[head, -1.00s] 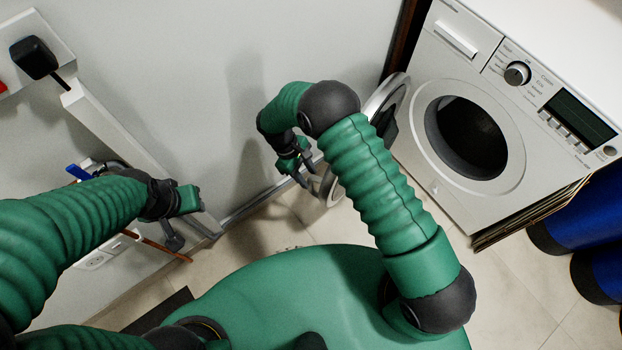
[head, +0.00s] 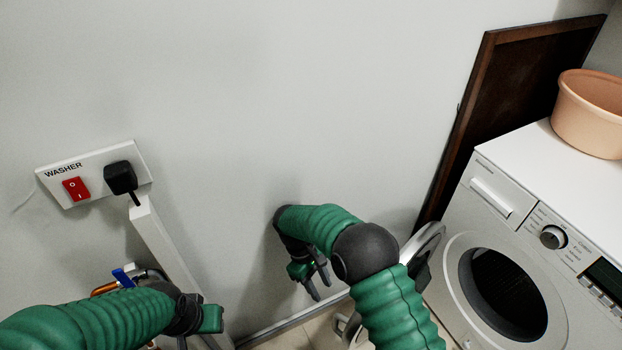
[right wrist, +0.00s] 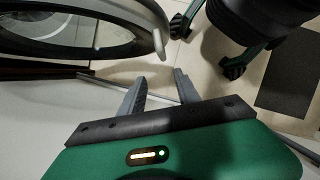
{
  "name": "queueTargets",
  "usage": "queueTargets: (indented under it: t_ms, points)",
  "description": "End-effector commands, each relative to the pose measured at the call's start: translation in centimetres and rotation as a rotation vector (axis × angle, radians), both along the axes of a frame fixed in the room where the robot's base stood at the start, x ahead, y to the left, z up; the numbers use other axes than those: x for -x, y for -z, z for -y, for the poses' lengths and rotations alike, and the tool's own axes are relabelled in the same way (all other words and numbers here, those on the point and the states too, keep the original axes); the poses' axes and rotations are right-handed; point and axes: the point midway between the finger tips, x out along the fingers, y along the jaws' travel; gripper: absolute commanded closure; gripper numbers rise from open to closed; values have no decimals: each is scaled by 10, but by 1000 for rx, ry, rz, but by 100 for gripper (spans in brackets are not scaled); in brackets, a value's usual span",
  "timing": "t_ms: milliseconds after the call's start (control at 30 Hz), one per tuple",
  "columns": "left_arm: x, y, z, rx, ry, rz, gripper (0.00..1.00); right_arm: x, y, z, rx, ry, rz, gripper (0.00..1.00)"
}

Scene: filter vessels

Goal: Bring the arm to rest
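My right arm curves in from below in the head view. Its gripper (head: 318,286) hangs in front of the wall, left of the washing machine's (head: 550,235) open round door (head: 432,240). In the right wrist view, the gripper's two grey fingers (right wrist: 160,80) stand apart with nothing between them. The door's ring (right wrist: 100,50) shows beyond the fingers at upper left.
A socket plate (head: 55,178) marked WASHER has a red switch (head: 75,188) and a black plug (head: 120,177). A peach tub (head: 590,115) stands on the washer. A dark framed board (head: 500,95) leans behind it. The wall between socket and board is bare.

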Motion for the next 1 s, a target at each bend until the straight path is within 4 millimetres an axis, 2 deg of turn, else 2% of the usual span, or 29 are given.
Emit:
queueTargets:
  t_ms: [133, 267, 400, 500, 767, 800, 1000]
  points:
    - [0, 0, 0, 0, 0, 0, 64, 1, -18, 11, -25, 49, 42, 61]
    - [0, 0, 0, 0, 0, 0, 64, 16, -62, 44, -94, 209, 165, 61]
    - [0, 0, 0, 0, 0, 0, 64, 50, -100, 82, -169, 420, 312, 61]
    - [0, 0, 0, 0, 0, 0, 64, 76, -116, 102, -206, 549, 398, 61]
    - [0, 0, 0, 0, 0, 0, 64, 145, -136, 140, -275, 841, 596, 61]
    - [0, -26, 0, 0, 0, -2, 64, 142, -163, 140, -277, 839, 596, 61]
    - [-1, -92, 0, 0, 0, 1, 64, 141, -226, 139, -274, 832, 588, 61]
